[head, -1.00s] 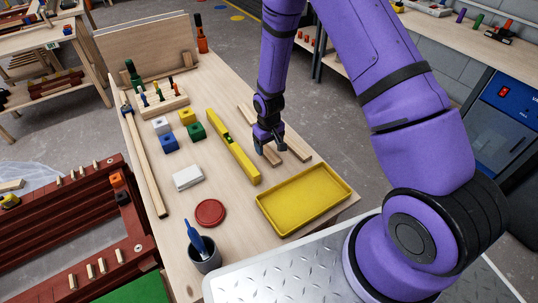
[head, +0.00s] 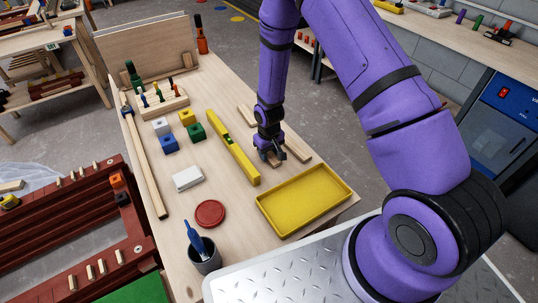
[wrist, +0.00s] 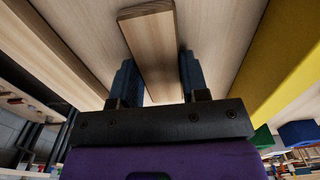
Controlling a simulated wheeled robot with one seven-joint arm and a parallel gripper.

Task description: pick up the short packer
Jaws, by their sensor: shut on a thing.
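The short packer, a small plain wooden strip (wrist: 155,50), runs between my fingers in the wrist view. My gripper (wrist: 162,80) is shut on it, with one blue-grey finger against each long side. There the gripper mostly hides the packer. I cannot tell whether the packer touches the table top.
A yellow level (head: 232,147) lies to the left and a yellow tray (head: 303,200) in front. A pale batten (head: 297,150) lies close on the right, another piece (head: 246,115) behind.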

